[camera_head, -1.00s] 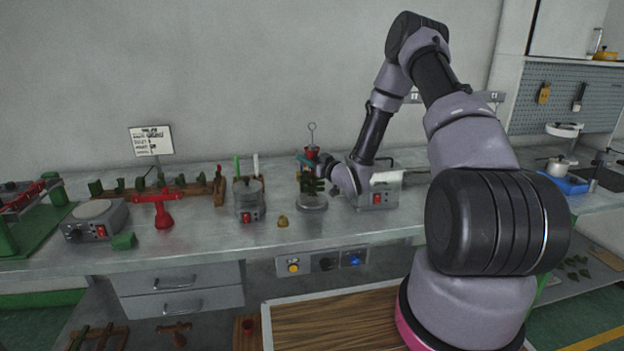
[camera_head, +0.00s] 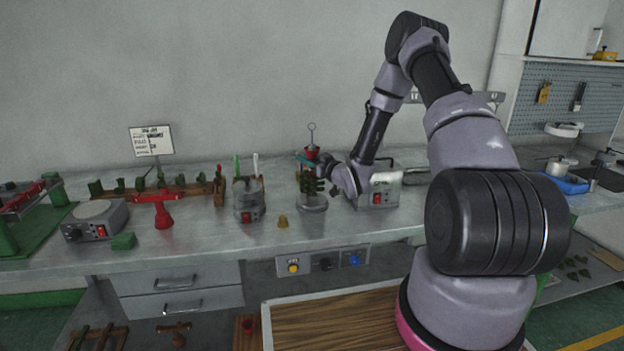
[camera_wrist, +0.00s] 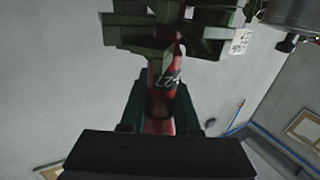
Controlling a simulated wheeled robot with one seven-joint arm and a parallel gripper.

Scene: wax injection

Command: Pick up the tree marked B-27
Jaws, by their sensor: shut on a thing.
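My gripper (camera_wrist: 162,110) is shut on the red stem (camera_wrist: 164,88) of a wax tree in the wrist view. Dark lettering on the stem ends in "27"; the letter before it is not clear. Dark green branches (camera_wrist: 140,35) spread out from the stem at the top of that view. In the head view the green tree (camera_head: 312,186) is at the end of my arm, above or in front of a round metal base (camera_head: 313,205); I cannot tell whether they touch. My fingertips are small and partly hidden there.
A wire-topped stand (camera_head: 311,135) rises right behind the tree. A grey box with a red switch (camera_head: 380,190) is close on the right. A white sign (camera_head: 151,140) stands farther left.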

